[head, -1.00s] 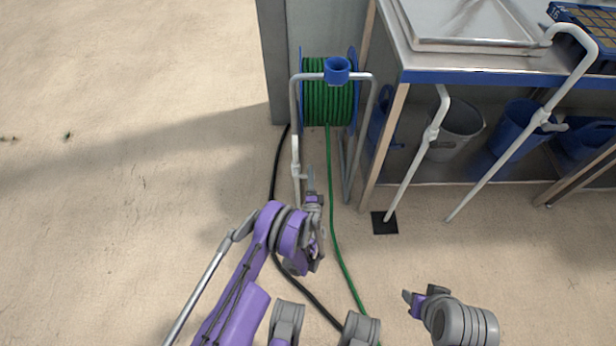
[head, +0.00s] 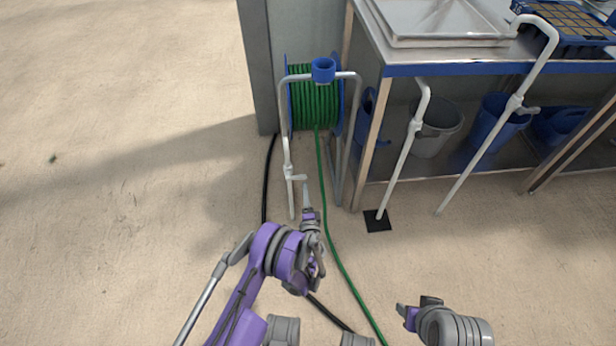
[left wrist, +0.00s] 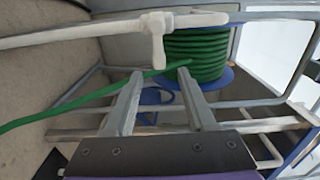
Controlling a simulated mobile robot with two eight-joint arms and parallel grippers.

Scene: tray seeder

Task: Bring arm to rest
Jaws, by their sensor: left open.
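My left gripper (head: 306,190) reaches up from the purple left arm, in front of the hose reel stand. In the left wrist view its two fingers (left wrist: 158,88) are apart with nothing held between them. Beyond the fingertips are the green hose reel (left wrist: 198,52) and the white pipe (left wrist: 100,30) of the stand; I cannot tell if the fingertips touch the hose. My right gripper (head: 403,310) shows small at the lower right in the head view, clear of other objects; its jaws are too small to read.
The green hose reel (head: 314,103) stands against a grey panel. A green hose (head: 340,262) and a black hose (head: 266,180) run along the floor. A steel bench (head: 480,69) with buckets beneath is at the right. The floor at left is clear.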

